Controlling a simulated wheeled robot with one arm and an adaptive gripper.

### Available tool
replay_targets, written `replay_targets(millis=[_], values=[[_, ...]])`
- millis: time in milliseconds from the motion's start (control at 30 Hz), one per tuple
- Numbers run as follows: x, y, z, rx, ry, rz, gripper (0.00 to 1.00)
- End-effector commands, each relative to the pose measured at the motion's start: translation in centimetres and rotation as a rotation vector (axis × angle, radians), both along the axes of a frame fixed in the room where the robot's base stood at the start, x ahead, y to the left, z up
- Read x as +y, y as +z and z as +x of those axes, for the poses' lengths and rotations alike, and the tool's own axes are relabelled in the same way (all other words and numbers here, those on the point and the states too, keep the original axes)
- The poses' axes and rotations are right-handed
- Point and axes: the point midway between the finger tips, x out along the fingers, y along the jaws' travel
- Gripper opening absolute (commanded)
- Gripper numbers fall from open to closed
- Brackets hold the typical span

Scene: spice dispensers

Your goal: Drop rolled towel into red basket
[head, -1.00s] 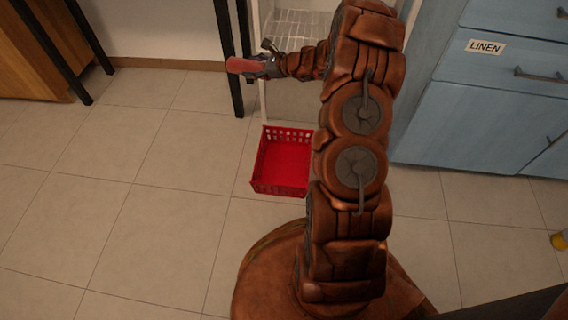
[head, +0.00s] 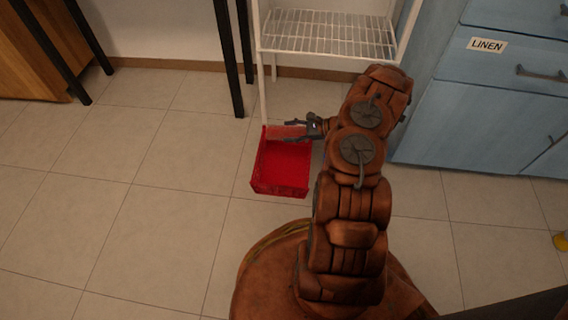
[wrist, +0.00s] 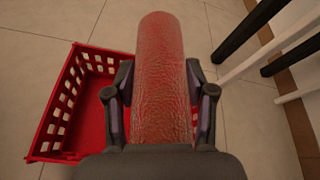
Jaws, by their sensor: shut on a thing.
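The rolled towel is a reddish cylinder (wrist: 160,80) held lengthwise between my gripper's fingers in the wrist view. In the head view the towel (head: 287,132) shows over the back part of the red basket (head: 280,187). My gripper (head: 308,127) is shut on the towel, at the basket's back right. The basket is an open plastic crate with slotted walls, standing on the tiled floor. In the wrist view the basket (wrist: 52,112) lies below and mostly left of the towel. I see its floor bare on the left; the towel and gripper hide part of it.
A white wire rack (head: 328,38) stands just behind the basket. Black table legs (head: 228,60) rise to its left. A blue cabinet labelled LINEN (head: 475,110) is at the right. The tiled floor left of the basket is clear.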

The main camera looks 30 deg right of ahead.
Motion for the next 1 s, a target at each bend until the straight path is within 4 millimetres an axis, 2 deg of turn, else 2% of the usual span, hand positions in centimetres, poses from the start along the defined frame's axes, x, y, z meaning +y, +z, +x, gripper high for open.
replay_targets(millis=[167,600,967,1000], values=[[0.0,-1.0,0.0,-0.001,0.0,-0.001,0.16],[0.0,-5.3,0.0,0.0,-0.001,0.0,0.16],[0.0,-5.8,0.0,-0.001,-0.001,-0.001,0.16],[0.0,-5.8,0.1,-0.001,-0.001,-0.001,0.56]])
